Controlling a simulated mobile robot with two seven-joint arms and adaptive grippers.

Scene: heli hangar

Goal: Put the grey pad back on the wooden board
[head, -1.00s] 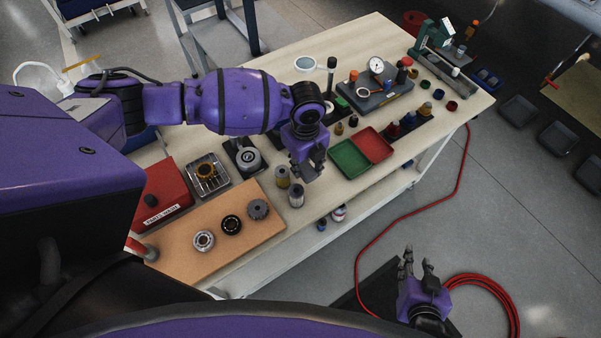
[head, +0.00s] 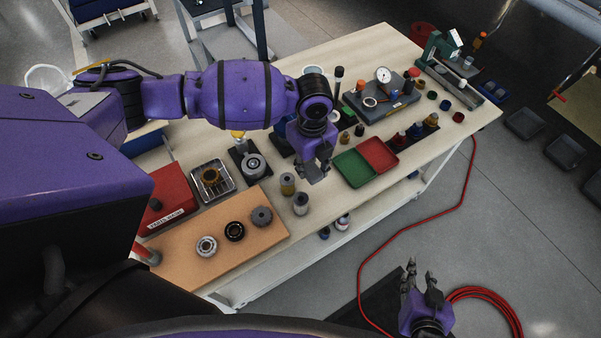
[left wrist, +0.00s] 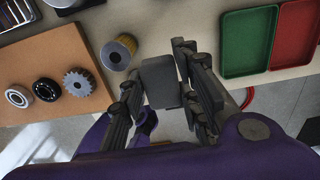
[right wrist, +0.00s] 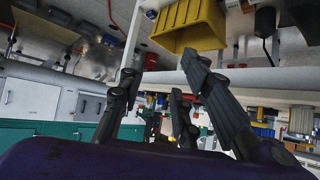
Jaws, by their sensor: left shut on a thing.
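The wooden board (head: 190,257) lies at the near left end of the workbench, bearing two bearing rings and a toothed gear. In the left wrist view the board (left wrist: 40,75) is at the left. My left gripper (head: 316,174) is above the bench, right of the board. In the left wrist view its fingers (left wrist: 172,85) are shut on the grey pad (left wrist: 158,82), a small dark grey block, apart from the board. The pad is hard to make out in the head view. My right gripper (head: 421,268) is open and empty, out over the floor.
A green tray (head: 354,168) and a red tray (head: 378,155) lie to the right. A red box (head: 167,197) stands behind the board. A red hose (head: 461,203) runs on the floor.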

